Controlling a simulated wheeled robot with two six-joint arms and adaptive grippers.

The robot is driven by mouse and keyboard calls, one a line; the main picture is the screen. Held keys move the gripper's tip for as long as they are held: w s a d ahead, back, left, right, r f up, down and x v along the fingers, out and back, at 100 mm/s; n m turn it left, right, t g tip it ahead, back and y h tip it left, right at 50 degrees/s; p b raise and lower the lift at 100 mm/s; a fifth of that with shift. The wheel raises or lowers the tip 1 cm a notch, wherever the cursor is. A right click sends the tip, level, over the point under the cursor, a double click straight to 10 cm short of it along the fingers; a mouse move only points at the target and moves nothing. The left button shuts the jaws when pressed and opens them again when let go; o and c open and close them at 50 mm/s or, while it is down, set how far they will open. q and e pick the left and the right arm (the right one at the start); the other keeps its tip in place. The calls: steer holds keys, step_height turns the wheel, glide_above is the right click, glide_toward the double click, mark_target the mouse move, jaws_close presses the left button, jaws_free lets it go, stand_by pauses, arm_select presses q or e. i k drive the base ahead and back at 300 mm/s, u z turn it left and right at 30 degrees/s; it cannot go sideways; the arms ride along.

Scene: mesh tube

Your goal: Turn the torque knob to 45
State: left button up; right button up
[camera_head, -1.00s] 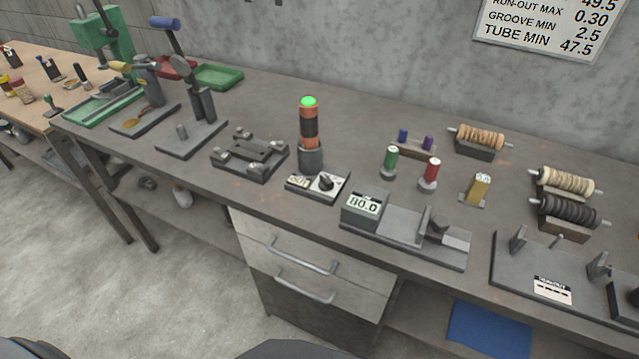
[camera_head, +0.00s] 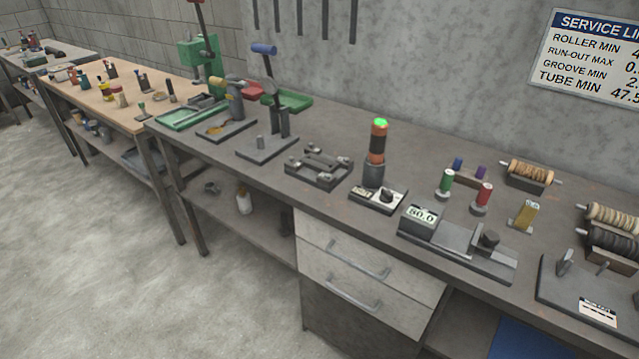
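Just behind stands an upright orange and black tool (camera_head: 377,146) with a green lit top, in a dark round holder (camera_head: 373,175). Neither of my grippers is in view.
A display box (camera_head: 419,217) reading about 80.0 stands to the right. A dark fixture (camera_head: 319,168) stands left. Green and red spools (camera_head: 447,181) stand right. White drawers (camera_head: 350,262) hang under the bench (camera_head: 330,212). The floor (camera_head: 120,290) in front is clear.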

mark_target(386, 197)
steer(key=u, duration=0.95)
steer(key=i, duration=1)
steer(key=z, duration=0.7)
